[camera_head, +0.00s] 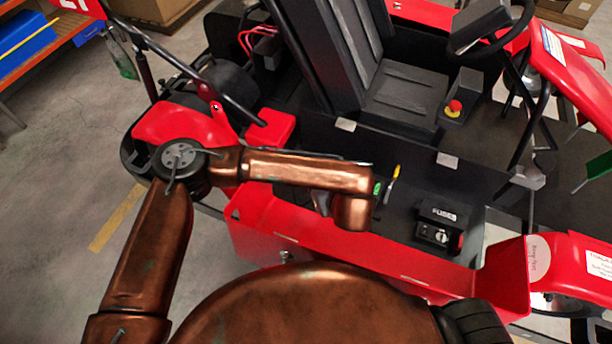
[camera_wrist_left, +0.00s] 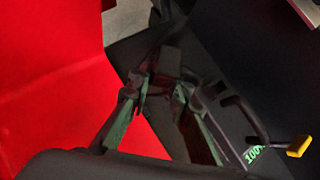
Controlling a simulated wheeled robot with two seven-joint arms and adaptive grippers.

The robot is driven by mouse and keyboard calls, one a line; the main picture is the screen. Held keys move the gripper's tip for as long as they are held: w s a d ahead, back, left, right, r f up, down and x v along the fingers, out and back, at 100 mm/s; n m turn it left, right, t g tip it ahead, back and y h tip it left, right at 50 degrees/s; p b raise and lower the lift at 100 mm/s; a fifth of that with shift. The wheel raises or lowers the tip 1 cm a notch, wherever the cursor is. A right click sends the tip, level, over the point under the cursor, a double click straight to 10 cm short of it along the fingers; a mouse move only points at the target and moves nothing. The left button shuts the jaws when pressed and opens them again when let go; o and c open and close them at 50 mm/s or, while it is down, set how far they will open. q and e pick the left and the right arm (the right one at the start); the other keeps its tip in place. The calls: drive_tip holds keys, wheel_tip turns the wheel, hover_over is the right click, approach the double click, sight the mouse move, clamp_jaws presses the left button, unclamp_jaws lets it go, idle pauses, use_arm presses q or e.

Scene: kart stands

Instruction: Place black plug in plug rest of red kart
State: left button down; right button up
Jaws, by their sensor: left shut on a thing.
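The red kart (camera_head: 262,228) fills the middle of the head view. My left arm reaches over its side, and the wrist hides the fingers there. In the left wrist view, my left gripper (camera_wrist_left: 164,84) is shut on a small dark block, the black plug (camera_wrist_left: 170,59), between its fingertips. The plug is above a dark surface beside a red panel; contact with anything below cannot be told. In the head view the plug is hidden behind my wrist. I cannot make out the plug rest. My right gripper is not in view.
A yellow-tipped lever (camera_head: 395,173) stands right of my wrist and shows in the left wrist view (camera_wrist_left: 298,146), near a green 100 readout (camera_wrist_left: 256,154). A black fuse box (camera_head: 437,228) sits further right. The black seat (camera_head: 405,92) and steering wheel (camera_head: 490,25) are behind.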

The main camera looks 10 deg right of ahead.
use_arm(q)
drive_tip(key=x, duration=0.4)
drive_tip(key=w+d+x, duration=0.1)
drive_tip(key=x, duration=0.4)
drive_tip(key=d+r+p+x, duration=0.1)
drive_tip(key=x, duration=0.3)
drive_tip(key=shift+w+a+f, duration=0.1)
drive_tip(key=shift+w+a, duration=0.05)
drive_tip(key=shift+w, duration=0.25)
wheel_tip(320, 180, down, 3)
drive_tip(key=shift+w+f, duration=0.1)
drive_tip(key=shift+f, duration=0.05)
